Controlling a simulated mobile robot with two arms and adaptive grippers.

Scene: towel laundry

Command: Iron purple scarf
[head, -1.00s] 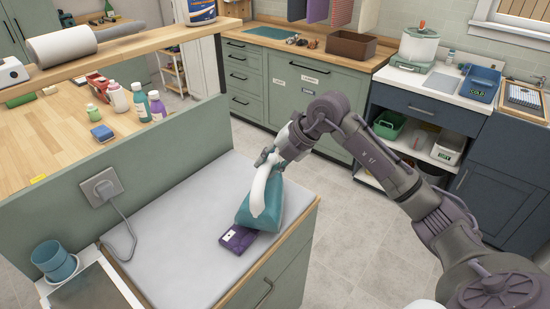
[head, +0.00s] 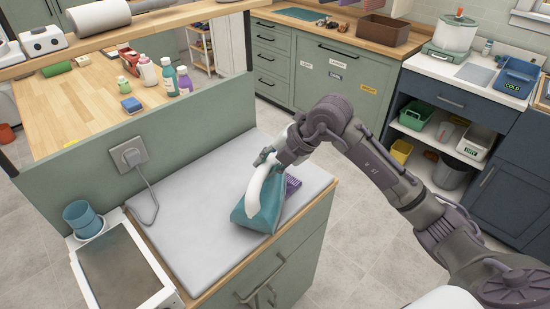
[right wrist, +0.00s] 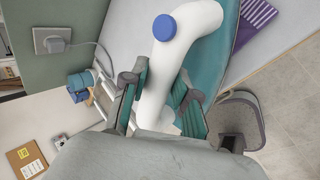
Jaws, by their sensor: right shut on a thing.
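The iron (head: 262,212) is teal with a thick white curved handle. It sits on the pale ironing surface (head: 190,215), near that surface's right side. My right gripper (head: 268,158) is shut on the iron's handle; the right wrist view shows its fingers (right wrist: 160,98) on both sides of the white handle. The purple scarf (head: 293,185) shows as a small striped piece at the iron's right side. It also shows in the right wrist view (right wrist: 255,20). The iron hides the rest of it, and I cannot tell how much lies under the iron. My left gripper is not in view.
A wall socket (head: 128,156) with a grey cord is on the green panel behind the ironing surface. A blue cup (head: 82,220) stands at the left beside a metal-topped unit (head: 120,270). The ironing surface's left part is clear.

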